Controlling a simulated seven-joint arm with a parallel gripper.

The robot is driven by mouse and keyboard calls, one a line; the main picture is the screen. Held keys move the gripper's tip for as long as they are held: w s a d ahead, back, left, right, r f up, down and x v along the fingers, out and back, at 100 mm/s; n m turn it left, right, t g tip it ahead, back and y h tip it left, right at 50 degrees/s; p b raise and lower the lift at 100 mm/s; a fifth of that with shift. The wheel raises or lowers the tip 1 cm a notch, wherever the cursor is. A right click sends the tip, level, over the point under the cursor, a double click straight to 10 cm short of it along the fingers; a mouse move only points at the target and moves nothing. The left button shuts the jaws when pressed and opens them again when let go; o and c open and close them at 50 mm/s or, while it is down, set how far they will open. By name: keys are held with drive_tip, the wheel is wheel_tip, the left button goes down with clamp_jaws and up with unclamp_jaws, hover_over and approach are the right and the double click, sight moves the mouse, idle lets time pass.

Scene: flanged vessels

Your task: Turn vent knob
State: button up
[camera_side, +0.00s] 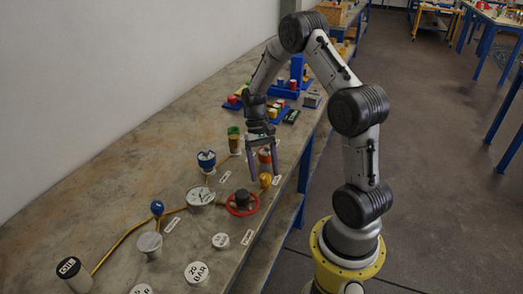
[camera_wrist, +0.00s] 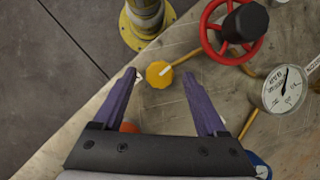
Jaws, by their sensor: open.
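A yellow knob (camera_wrist: 159,74) with a white mark on its face shows in the wrist view, straight ahead between my fingertips. It also shows in the side view (camera_side: 265,181), low at the bench's front edge. The labels are too small to read, so I cannot tell by name whether it is the vent knob. My gripper (camera_side: 263,174) points down over it with purple fingers. In the wrist view my gripper (camera_wrist: 160,76) is open, one finger on each side of the knob, with nothing held. Whether the fingertips touch it or how far above they are is unclear.
A red handwheel (camera_side: 242,203) with a dark hub stands close by. A round gauge (camera_wrist: 286,88) is beyond it. An orange cylinder (camera_side: 265,158) stands just behind my fingers. A blue-topped vessel (camera_side: 206,161) and several white-capped vessels stand along the bench (camera_side: 120,180).

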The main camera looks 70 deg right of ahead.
drive_tip(key=v, duration=1.3)
drive_tip(key=shift+a, duration=0.1)
drive_tip(key=s+a+r+n+t+h, duration=0.2)
drive_tip(key=a+r, duration=0.5)
drive_tip(key=s+a+r+n+t+h, duration=0.1)
drive_tip(key=s+a+r+n+t, duration=0.1)
drive_tip(key=a+r, duration=0.5)
drive_tip(key=s+a+f+n+t, duration=0.2)
drive_tip(key=s+a, duration=0.1)
drive_tip(key=s, duration=0.2)
drive_tip(key=s+a+f+n+t, duration=0.1)
drive_tip(key=s+a+n+t, duration=0.1)
drive_tip(key=s, duration=0.4)
drive_tip(key=shift+s+a+f+n+t, duration=0.15)
drive_tip(key=shift+a+f+n+t, duration=0.35)
drive_tip(key=shift+a, duration=0.4)
